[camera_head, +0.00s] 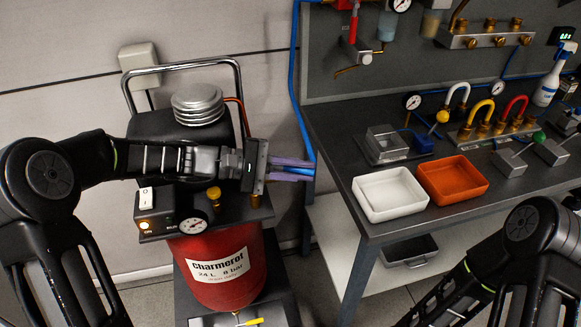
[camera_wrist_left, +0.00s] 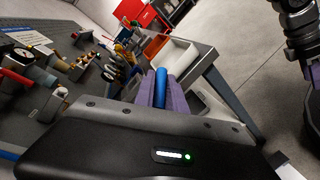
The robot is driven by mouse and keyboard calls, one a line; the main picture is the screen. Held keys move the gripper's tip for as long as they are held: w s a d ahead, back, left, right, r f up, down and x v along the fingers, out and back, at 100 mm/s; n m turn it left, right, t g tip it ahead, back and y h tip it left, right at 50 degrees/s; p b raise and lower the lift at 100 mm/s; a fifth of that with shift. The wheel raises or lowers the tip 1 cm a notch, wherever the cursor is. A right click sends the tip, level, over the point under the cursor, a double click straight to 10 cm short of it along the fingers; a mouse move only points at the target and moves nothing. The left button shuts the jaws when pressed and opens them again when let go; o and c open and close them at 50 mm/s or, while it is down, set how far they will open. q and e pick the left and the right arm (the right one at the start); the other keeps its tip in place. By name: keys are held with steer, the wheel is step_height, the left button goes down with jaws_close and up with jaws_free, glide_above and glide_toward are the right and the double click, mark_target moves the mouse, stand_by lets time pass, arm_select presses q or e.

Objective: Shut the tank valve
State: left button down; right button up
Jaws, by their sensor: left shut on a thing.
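The red tank (camera_head: 222,262) of a compressor stands left of the bench, with a white "Charmerot" label. A gauge (camera_head: 193,226), a brass knob (camera_head: 214,194) and a lit switch box (camera_head: 146,213) sit above it. A yellow lever (camera_head: 250,322) shows at its foot, cut by the frame edge. I cannot tell which part is the tank valve. My right gripper (camera_wrist_left: 312,78) is partly cut off in the left wrist view.
The bench (camera_head: 335,160) stands to the right, with a white tray (camera_head: 388,204), an orange tray (camera_head: 452,183) and several fittings. A blue hose (camera_head: 297,80) runs down the wall close to my left fingers. A chrome handle (camera_head: 182,64) rises behind the compressor.

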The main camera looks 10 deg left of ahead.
mark_target(291, 170)
arm_select(q)
steer(key=shift+s, duration=0.1)
stand_by(0.3)
steer(key=c, duration=1.4)
jaws_free()
steer(key=b+v, duration=0.1)
steer(key=v, duration=0.7)
